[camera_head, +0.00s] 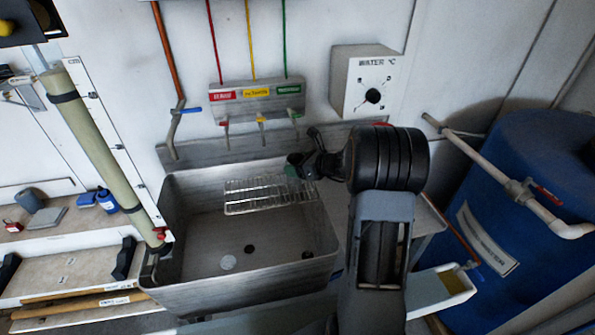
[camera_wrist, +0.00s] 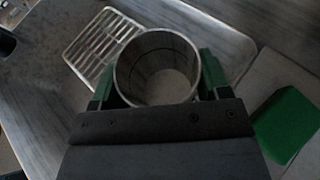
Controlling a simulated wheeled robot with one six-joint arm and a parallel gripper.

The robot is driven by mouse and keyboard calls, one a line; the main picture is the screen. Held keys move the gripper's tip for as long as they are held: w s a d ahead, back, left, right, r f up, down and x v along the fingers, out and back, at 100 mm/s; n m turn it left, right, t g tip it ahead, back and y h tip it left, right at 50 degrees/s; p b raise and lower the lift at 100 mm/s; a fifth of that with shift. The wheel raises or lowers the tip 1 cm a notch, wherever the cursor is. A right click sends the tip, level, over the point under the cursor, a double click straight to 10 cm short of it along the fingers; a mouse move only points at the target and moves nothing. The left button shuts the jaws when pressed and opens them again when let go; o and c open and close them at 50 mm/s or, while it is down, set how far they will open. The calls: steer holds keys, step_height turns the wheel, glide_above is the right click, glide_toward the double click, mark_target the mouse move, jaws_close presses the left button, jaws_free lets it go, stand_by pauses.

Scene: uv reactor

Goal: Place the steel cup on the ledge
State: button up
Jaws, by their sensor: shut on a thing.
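In the wrist view the steel cup (camera_wrist: 155,72) is a round, open-topped metal cup, seen from above and looking empty. My gripper (camera_wrist: 158,84) has its green fingers on either side of the cup and is shut on it. In the head view my gripper (camera_head: 298,163) is small and dark, over the right back part of the sink, near the wire rack; the cup cannot be made out there. A flat steel surface (camera_head: 430,225) lies right of the sink, partly behind my arm. I cannot tell which surface is the ledge.
The steel sink (camera_head: 200,245) is deep, with a wire rack (camera_head: 255,195) across its back. Taps and a water control box (camera_head: 368,85) are on the wall behind. A blue barrel (camera_head: 520,210) with a white pipe stands right. A green pad (camera_wrist: 287,125) lies right of the cup.

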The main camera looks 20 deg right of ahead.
steer(key=shift+f, duration=1.3)
steer(key=o, duration=1)
steer(key=shift+f, duration=0.1)
